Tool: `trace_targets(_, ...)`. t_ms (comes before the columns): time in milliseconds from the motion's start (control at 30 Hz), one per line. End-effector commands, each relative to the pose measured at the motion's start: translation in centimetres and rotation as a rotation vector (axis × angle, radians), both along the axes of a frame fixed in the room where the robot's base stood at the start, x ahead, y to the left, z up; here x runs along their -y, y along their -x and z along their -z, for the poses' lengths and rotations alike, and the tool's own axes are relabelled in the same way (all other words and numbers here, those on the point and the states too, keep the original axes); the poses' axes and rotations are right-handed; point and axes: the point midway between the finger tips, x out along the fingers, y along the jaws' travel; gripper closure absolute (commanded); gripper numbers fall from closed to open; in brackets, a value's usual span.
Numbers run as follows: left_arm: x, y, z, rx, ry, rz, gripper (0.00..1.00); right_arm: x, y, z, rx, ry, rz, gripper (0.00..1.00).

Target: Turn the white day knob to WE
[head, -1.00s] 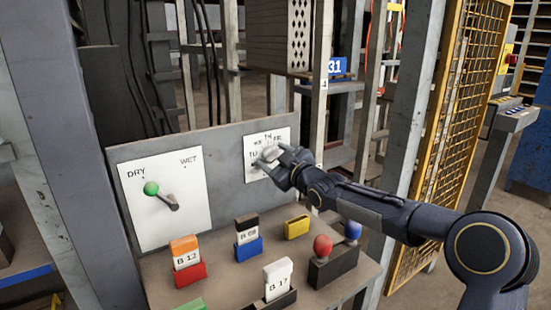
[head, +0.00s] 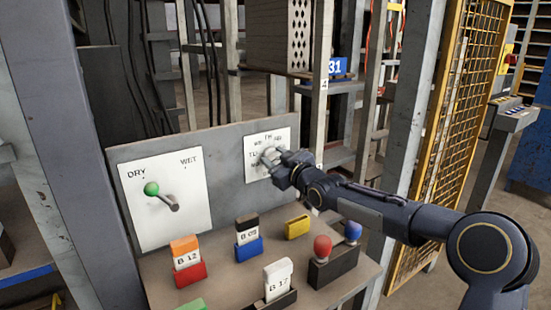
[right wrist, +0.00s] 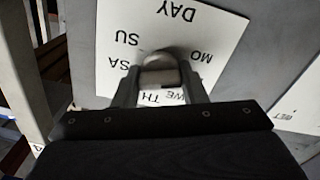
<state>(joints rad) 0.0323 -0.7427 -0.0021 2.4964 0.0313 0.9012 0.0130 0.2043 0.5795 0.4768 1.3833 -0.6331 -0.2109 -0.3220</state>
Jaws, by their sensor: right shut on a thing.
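The white day knob (right wrist: 160,76) sits on a white card (right wrist: 112,60) marked DAY, with SU, MO, SA, WE and TH around it in the right wrist view. The card also shows on the grey back panel in the head view (head: 251,145). My right gripper (right wrist: 158,88) is shut on the knob, one finger on each side of it. In the head view my right gripper (head: 274,163) covers most of the knob and part of the lettering. Which day the knob points to I cannot tell. My left gripper is not in view.
A DRY/WET card (head: 187,218) with a green-tipped lever (head: 152,189) is left on the same panel. Several tagged blocks and a black holder (head: 333,267) with red and blue knobs stand on the shelf below. A yellow mesh guard (head: 455,130) stands at the right.

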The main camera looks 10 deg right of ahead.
Motion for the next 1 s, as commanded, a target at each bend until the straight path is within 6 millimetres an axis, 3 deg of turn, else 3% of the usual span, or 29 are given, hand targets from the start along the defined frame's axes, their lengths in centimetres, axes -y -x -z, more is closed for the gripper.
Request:
trace_targets(367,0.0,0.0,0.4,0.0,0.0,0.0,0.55,0.0,0.0,0.2,-0.134,-0.324,0.0,0.85)
trace_targets(1000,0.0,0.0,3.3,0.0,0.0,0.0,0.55,0.0,0.0,0.3,-0.356,-0.869,0.0,0.85)
